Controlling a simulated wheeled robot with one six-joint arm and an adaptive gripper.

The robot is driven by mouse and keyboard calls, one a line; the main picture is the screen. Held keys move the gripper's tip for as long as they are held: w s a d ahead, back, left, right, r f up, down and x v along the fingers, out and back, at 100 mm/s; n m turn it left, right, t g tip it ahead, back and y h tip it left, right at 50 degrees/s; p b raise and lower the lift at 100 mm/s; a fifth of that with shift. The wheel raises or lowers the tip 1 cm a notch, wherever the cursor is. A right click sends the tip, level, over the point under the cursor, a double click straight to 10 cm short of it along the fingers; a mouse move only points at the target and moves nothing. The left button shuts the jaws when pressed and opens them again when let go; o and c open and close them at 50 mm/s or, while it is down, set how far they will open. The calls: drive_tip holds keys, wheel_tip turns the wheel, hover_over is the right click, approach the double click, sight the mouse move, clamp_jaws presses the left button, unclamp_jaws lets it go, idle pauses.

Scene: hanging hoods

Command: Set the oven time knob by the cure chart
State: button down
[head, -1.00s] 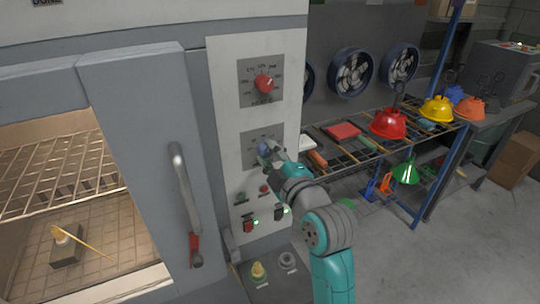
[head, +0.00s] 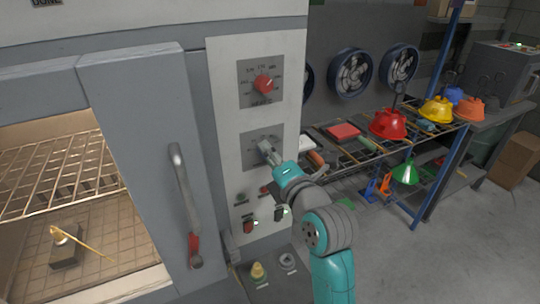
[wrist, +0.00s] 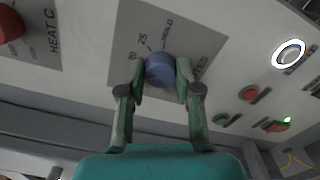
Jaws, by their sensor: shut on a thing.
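The time knob (wrist: 160,69) is blue and sits on a grey dial plate (wrist: 190,38) on the oven's white control panel (head: 225,140). In the wrist view my gripper (wrist: 160,75) has one finger on each side of the knob and is shut on it. In the head view my gripper (head: 266,150) covers the knob, and the lower dial plate (head: 250,140) shows around it. Parts of the plate's marks are readable in the wrist view, but the knob's pointer is not clear. I cannot make out a cure chart.
A red heat knob (head: 264,84) is above on the same panel; it also shows in the wrist view (wrist: 10,24). Buttons and switches (head: 249,226) are below. The oven door handle (head: 185,190) is to the left. A rack (head: 370,150) with coloured hoods stands to the right.

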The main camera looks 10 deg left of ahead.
drive_tip(key=shift+f+n, duration=0.1)
drive_tip(key=shift+n, duration=0.5)
drive_tip(key=c, duration=0.8)
unclamp_jaws()
drive_tip(key=v, duration=1.2)
